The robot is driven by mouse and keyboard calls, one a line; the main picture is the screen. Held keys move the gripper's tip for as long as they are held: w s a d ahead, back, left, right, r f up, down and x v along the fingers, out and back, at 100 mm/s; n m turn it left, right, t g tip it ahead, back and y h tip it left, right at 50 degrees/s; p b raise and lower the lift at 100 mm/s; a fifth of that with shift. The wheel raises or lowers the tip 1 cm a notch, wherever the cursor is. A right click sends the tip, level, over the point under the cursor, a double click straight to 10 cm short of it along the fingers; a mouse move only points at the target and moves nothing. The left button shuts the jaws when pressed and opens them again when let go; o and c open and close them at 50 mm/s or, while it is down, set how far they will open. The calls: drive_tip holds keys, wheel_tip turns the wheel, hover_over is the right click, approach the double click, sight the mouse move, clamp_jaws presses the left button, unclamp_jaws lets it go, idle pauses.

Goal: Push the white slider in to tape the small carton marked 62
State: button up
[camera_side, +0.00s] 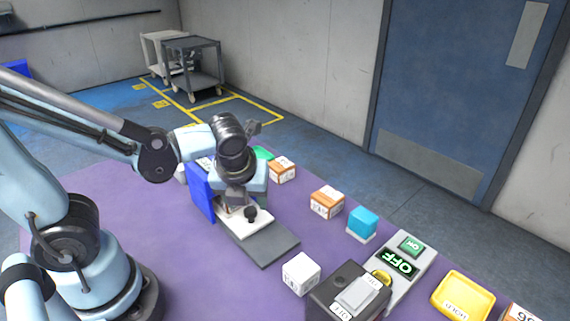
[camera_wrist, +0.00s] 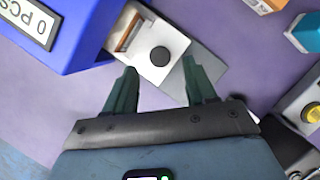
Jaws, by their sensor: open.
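The white slider (camera_wrist: 146,38) with a round black knob (camera_wrist: 160,56) lies on a grey plate (camera_wrist: 207,66) beside the blue taping box (camera_wrist: 85,30). In the side view the slider (camera_side: 238,222) sticks out of the blue box (camera_side: 200,192) along the grey plate (camera_side: 268,249). A carton with an orange band (camera_wrist: 128,32) sits in the slider's opening close to the box; its number is unreadable. My gripper (camera_wrist: 160,66) is open, its green fingers either side of the knob in the wrist view. In the side view my gripper (camera_side: 240,198) is low over the slider, partly hiding it.
Orange-and-white cartons (camera_side: 327,203), a cyan block (camera_side: 362,223) and a white carton (camera_side: 301,272) stand to the right on the purple table (camera_side: 180,270). An OFF panel (camera_side: 398,262), a dark device (camera_side: 345,295) and a yellow tray (camera_side: 463,295) lie further right. The box's display reads 0 PCS.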

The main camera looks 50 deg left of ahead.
sight(255, 215)
drive_tip(key=v, duration=0.8)
drive_tip(key=w+a+n+g+h, duration=0.3)
drive_tip(key=w+a+n, duration=0.1)
drive_tip(key=n, duration=1.4)
wheel_tip(255, 215, down, 11)
drive_tip(key=shift+s+d+f, duration=0.1)
drive_tip(key=shift+d, duration=0.7)
drive_tip(key=d, duration=0.6)
wheel_tip(255, 215, up, 12)
drive_tip(key=shift+a, duration=0.2)
drive_tip(key=shift+f, duration=6)
